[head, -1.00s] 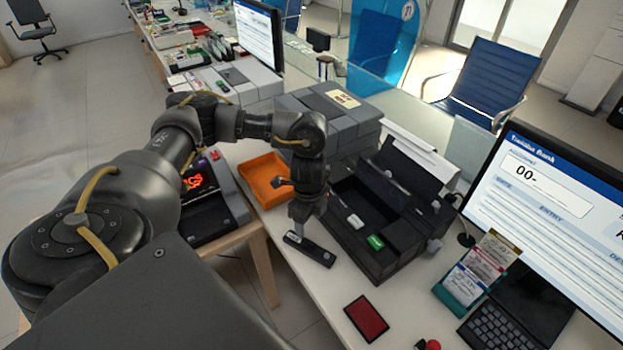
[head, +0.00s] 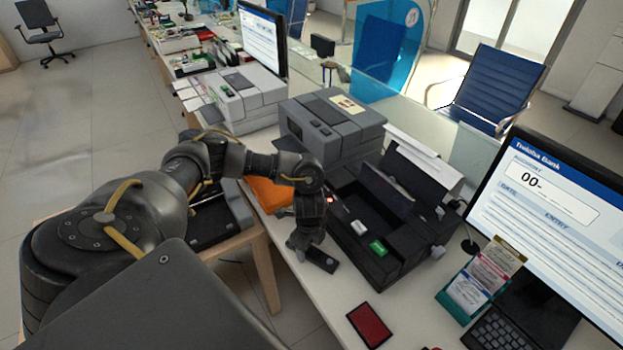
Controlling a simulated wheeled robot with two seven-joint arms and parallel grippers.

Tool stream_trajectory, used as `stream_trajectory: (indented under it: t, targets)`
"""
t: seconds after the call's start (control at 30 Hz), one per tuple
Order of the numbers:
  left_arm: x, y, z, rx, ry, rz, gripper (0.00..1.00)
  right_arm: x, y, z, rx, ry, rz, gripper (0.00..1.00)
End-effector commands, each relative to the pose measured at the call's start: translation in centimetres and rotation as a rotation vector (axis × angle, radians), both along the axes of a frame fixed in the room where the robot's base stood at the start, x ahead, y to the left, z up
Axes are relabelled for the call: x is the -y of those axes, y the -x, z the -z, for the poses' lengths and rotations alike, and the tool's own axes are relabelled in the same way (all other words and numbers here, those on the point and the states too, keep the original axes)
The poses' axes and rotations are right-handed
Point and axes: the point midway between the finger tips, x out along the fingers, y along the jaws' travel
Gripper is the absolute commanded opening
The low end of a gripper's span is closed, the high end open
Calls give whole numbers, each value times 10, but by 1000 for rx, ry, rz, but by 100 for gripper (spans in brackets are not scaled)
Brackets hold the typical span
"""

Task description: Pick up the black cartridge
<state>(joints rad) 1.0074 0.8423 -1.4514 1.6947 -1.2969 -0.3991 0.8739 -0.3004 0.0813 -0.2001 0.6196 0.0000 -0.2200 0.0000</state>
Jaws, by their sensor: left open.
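The black cartridge (head: 321,259) lies on the white counter near its front edge, left of the open dark machine. My left gripper (head: 302,252) points down right at the cartridge's left end and covers that end. It is open. Whether its fingers stand around the cartridge or only beside it, I cannot tell. My right gripper is not in view.
The open dark machine (head: 385,268), with a white and a green piece inside, stands just right of the cartridge. An orange tray (head: 268,194) is partly hidden behind my left arm. A red pad (head: 369,325) lies in front. A card holder (head: 482,279) stands at right.

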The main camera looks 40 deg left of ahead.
Motion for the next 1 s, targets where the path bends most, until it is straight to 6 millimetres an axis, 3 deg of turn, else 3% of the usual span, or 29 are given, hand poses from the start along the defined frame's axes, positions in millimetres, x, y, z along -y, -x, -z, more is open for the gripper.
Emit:
stream_trajectory:
  t: [0.3, 0.7, 1.0]
  targets:
    - [0, 0, 8, 0, -1, 0, 62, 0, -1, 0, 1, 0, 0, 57]
    - [0, 0, 8, 1, -1, 0, 12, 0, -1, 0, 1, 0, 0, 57]
    - [0, 0, 5, 1, 0, 1, 12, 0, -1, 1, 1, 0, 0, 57]
